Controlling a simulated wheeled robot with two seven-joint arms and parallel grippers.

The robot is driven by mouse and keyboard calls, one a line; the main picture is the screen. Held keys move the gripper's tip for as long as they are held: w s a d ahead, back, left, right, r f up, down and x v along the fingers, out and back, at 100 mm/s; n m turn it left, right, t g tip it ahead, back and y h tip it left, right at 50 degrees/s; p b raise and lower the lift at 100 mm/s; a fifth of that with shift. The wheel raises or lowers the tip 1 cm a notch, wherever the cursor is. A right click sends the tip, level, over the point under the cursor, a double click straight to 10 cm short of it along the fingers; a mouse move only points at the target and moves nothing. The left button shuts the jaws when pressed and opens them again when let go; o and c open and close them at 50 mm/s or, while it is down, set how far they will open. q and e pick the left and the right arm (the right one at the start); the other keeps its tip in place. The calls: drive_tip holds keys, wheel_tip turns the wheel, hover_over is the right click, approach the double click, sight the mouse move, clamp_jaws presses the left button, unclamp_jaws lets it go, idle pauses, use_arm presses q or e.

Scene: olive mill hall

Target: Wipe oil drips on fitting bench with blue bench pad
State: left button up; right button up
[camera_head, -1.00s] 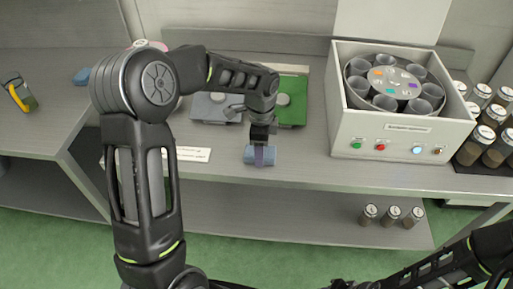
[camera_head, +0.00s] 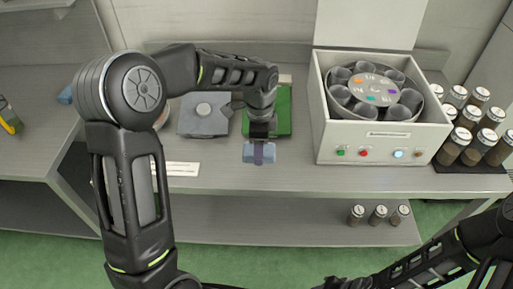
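The blue bench pad (camera_head: 248,153) is a small grey-blue block in my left gripper (camera_head: 261,148). The gripper points down and is shut on it, with one finger across the pad's front face. The pad is at the front part of the grey fitting bench (camera_head: 285,172), in front of a green plate; I cannot tell whether it touches the top. No oil drips can be made out; the arm and pad hide part of the bench. My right arm comes in from the lower right, and its gripper (camera_head: 338,283) is cut by the bottom edge, its fingers unclear.
A white machine (camera_head: 385,140) with a ring of cups and buttons stands right of the pad. Capped jars (camera_head: 468,140) stand on a dark tray farther right. A grey plate (camera_head: 204,118), a green plate (camera_head: 283,112) and a white label (camera_head: 182,168) are near my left arm.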

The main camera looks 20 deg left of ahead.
use_arm(q)
drive_tip(key=shift+r+p, duration=0.35)
drive_tip(key=shift+r, duration=0.5)
drive_tip(key=shift+f, duration=0.1)
